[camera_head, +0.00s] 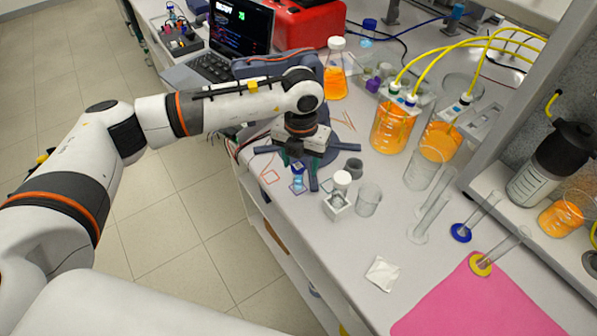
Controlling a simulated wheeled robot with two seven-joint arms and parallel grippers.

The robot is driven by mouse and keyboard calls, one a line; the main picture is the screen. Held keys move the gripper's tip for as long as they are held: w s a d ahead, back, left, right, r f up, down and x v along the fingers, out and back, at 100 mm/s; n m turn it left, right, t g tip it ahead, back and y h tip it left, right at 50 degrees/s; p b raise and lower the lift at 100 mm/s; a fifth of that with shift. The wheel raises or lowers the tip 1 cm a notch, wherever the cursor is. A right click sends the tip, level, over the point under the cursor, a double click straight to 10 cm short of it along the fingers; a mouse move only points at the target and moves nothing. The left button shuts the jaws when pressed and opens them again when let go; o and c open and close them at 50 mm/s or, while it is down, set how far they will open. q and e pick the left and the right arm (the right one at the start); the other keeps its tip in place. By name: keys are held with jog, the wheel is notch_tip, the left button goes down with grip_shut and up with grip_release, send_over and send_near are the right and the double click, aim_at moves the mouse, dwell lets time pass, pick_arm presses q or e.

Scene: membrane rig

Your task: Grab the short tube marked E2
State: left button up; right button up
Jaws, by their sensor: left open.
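My left gripper (305,168) is open above the near-left part of the bench, its dark fingers pointing down. A small clear tube with a blue cap (298,171) stands just below and between the fingers; I cannot tell whether they touch it. No E2 mark is readable on it, so I cannot tell whether it is the short tube named. The gripper hides part of the tube's surroundings. My right gripper is out of view.
A white-capped bottle (341,184) and an empty beaker (368,199) stand just right of the gripper. Glass cylinders (430,216), orange-filled beakers (392,128) and a capped orange flask (335,75) stand farther off. A pink mat (470,305) lies at the near right.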

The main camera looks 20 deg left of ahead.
aim_at(298, 177)
pick_arm(q)
jog(key=f, duration=0.1)
jog(key=f+p, duration=0.1)
jog(key=f, duration=0.1)
jog(key=shift+s+a+f+p, duration=0.2)
jog(key=shift+a+f+p, duration=0.05)
jog(key=shift+a+p, duration=0.1)
jog(key=shift+f, duration=0.45)
jog(key=shift+w, duration=0.1)
jog(key=shift+c, duration=0.2)
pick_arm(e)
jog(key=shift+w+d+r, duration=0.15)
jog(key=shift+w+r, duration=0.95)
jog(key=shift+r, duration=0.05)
pick_arm(q)
jog(key=c, duration=1)
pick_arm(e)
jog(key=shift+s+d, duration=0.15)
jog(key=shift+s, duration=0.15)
